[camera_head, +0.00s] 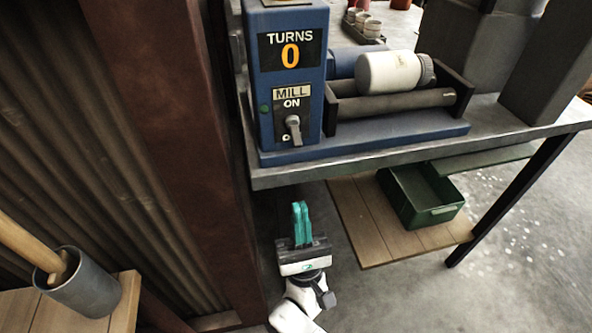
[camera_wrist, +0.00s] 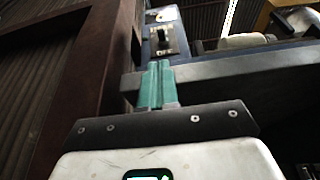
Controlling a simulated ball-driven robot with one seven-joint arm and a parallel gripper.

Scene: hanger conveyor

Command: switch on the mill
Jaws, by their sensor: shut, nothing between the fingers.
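The mill (camera_head: 290,75) is a blue upright box on a blue base, with a display reading TURNS 0. Below the display, a MILL plate marked ON carries a grey switch lever (camera_head: 293,129). The lever also shows as a dark knob in the wrist view (camera_wrist: 162,36). A white jar (camera_head: 388,72) lies on its side on the mill's dark rollers (camera_head: 396,103). My gripper (camera_head: 300,205), with teal fingers, is shut and empty. In the head view it appears below the bench's front edge, under the switch, apart from it. In the wrist view, the fingertips (camera_wrist: 159,66) point up toward the switch panel.
The mill stands on a grey bench (camera_head: 360,163). A rust-brown post (camera_head: 165,120) rises close to its left. A green bin (camera_head: 420,195) sits on a low wooden shelf (camera_head: 372,225) below. A grey cup (camera_head: 84,284) with a wooden handle stands at lower left.

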